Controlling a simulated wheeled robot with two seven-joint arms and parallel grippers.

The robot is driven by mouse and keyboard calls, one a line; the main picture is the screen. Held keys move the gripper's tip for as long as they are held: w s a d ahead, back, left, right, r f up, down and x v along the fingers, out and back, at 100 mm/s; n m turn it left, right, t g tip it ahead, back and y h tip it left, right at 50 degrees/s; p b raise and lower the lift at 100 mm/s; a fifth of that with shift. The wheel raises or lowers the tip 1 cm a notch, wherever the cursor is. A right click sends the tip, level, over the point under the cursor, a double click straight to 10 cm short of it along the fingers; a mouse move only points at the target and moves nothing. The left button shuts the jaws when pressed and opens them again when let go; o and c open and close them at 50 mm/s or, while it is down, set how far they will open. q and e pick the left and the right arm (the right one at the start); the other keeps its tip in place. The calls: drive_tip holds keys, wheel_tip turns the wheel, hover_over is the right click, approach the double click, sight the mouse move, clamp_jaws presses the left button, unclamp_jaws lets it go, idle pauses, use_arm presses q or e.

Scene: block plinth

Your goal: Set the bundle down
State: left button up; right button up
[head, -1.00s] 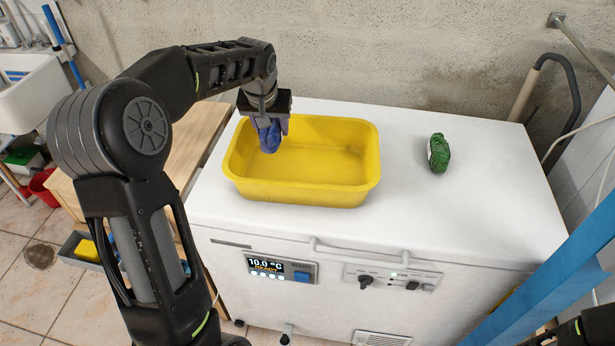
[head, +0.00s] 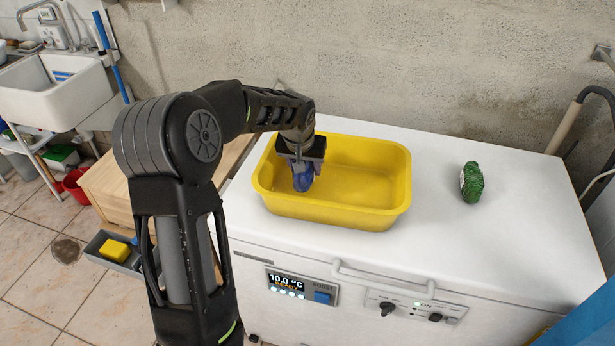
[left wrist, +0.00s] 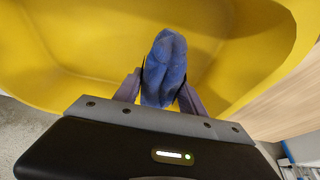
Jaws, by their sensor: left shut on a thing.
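The bundle, a blue rolled-up cloth (head: 303,177), hangs in my left gripper (head: 302,160) inside the left part of the yellow tub (head: 345,212). In the left wrist view the bundle (left wrist: 166,62) sits between the two fingers of the left gripper (left wrist: 161,85), with the tub (left wrist: 60,60) around and below it. The gripper is shut on the bundle. I cannot tell whether the bundle touches the tub's floor. My right gripper is not in view.
The tub stands on a white chest freezer (head: 440,225) with a front panel. A green bundle (head: 472,182) lies on the lid to the right. A wooden cabinet (head: 110,190) stands to the left. The right part of the tub is empty.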

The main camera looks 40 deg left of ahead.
use_arm(q)
drive_tip(key=shift+f, duration=1.9)
drive_tip(key=shift+f, duration=0.2)
drive_tip(key=o, duration=1.5)
drive_tip(key=shift+r, duration=0.15)
drive_tip(key=shift+r, duration=0.2)
drive_tip(key=v, duration=1.2)
drive_tip(key=shift+f+b, duration=0.1)
drive_tip(key=shift+b, duration=0.25)
